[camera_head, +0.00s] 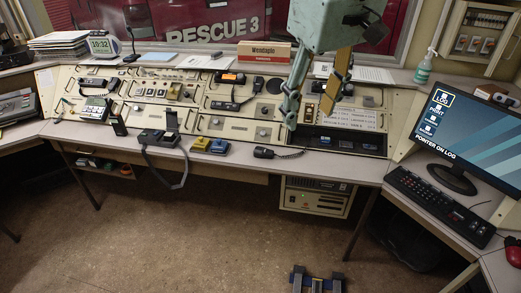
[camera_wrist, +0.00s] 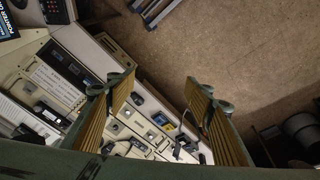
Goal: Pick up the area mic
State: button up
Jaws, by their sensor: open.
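Several microphones are in view, and no readable label tells which is the area mic. A black corded hand mic (camera_head: 263,153) lies at the desk's front edge, below and left of my gripper. Another corded hand mic (camera_head: 226,105) lies on the middle console panel. A third hand mic (camera_head: 96,82) is on the left panel. A black gooseneck mic (camera_head: 132,56) stands at the back left. My gripper (camera_head: 312,104) is open and empty over the right-centre console. Its two ribbed fingers stand wide apart in the wrist view (camera_wrist: 158,98), with the console beyond them.
Blue and yellow boxes (camera_head: 210,145) and a dark corded handset (camera_head: 171,121) sit near the front edge. The monitor (camera_head: 455,140) and keyboard (camera_head: 438,203) are at right.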

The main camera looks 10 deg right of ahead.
jog(key=w+f+n, duration=0.2)
jog(key=w, duration=1.1)
jog(key=n+g+p, duration=0.3)
jog(key=n+p, duration=0.1)
jog(key=n, duration=0.3)
send_over(263, 150)
notch_tip(263, 150, down, 30)
jog(key=shift+s, duration=0.1)
jog(key=shift+f+b, duration=0.9)
jog(key=shift+f, duration=3.4)
